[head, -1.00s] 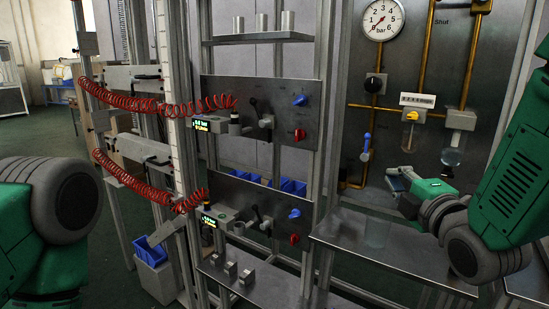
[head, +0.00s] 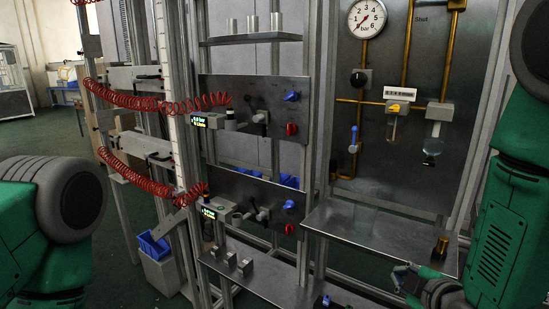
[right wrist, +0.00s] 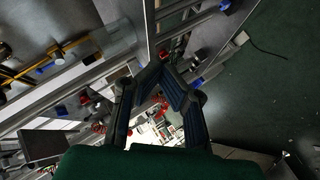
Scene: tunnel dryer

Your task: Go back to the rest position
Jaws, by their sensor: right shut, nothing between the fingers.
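My right gripper (head: 404,272) is low in the head view, in front of the steel shelf below the gauge panel. Its fingers look small and dark there, with the green wrist behind them. In the right wrist view its two dark fingers (right wrist: 162,68) come together at the tips with nothing between them. My right arm comes down along the right edge of the head view. My left arm shows at the left edge; its gripper is out of view.
A panel with a pressure gauge (head: 367,18), brass pipes and a blue-handled valve (head: 354,139) stands behind a steel shelf (head: 365,233). A brass cylinder (head: 440,247) is on that shelf. Frames with red coiled hoses (head: 150,101) stand left.

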